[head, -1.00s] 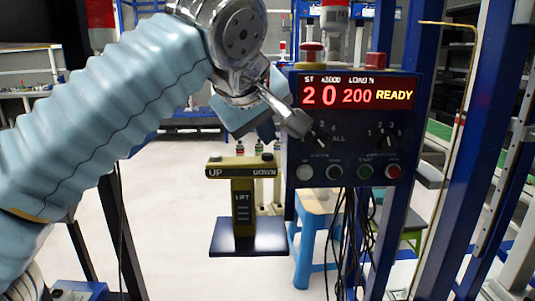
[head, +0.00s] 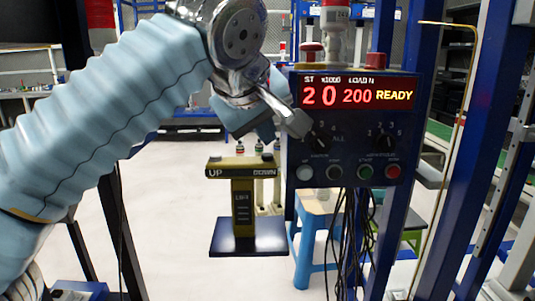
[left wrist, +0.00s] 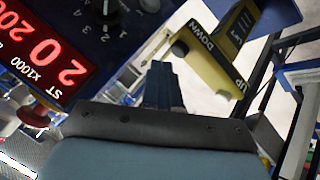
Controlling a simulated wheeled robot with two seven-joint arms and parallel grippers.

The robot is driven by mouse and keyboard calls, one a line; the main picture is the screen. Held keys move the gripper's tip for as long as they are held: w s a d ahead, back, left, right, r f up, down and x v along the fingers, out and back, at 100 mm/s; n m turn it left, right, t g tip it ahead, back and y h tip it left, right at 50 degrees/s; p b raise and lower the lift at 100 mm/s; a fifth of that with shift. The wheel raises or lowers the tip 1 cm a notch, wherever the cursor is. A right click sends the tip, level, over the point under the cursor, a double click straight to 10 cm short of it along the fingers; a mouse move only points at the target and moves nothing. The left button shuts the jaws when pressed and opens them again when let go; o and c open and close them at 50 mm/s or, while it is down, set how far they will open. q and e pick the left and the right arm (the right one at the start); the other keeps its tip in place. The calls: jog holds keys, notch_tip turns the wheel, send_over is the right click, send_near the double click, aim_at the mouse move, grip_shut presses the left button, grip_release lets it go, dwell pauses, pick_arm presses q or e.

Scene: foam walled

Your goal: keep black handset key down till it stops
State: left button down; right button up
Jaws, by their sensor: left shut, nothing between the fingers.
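The yellow T-shaped handset (head: 242,172) stands upright on a dark plate (head: 248,238), with UP at its left end and DOWN at its right. In the left wrist view the handset (left wrist: 212,58) is tilted, with a dark key (left wrist: 180,48) beside DOWN. My left gripper (head: 267,131) is shut and empty, just above the DOWN end; its fingers also show in the left wrist view (left wrist: 163,72). They look apart from the key. My right gripper is out of view.
A blue control box (head: 355,130) stands close on the right, its red display reading 20, 200 and READY, with knobs and buttons below. Black cables (head: 352,235) hang under it. A blue stool (head: 312,235) is behind. Blue posts stand at right.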

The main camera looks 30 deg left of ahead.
pick_arm(q)
jog(key=shift+f, duration=0.15)
jog(key=shift+f+b, duration=0.25)
jog(key=shift+b, duration=0.05)
jog(key=shift+f+b, duration=0.4)
jog(key=shift+f, duration=0.15)
dwell(0.8)
jog(key=shift+r, duration=0.1)
dwell(4.0)
jog(key=shift+r+p, duration=0.9)
jog(key=shift+p, duration=0.2)
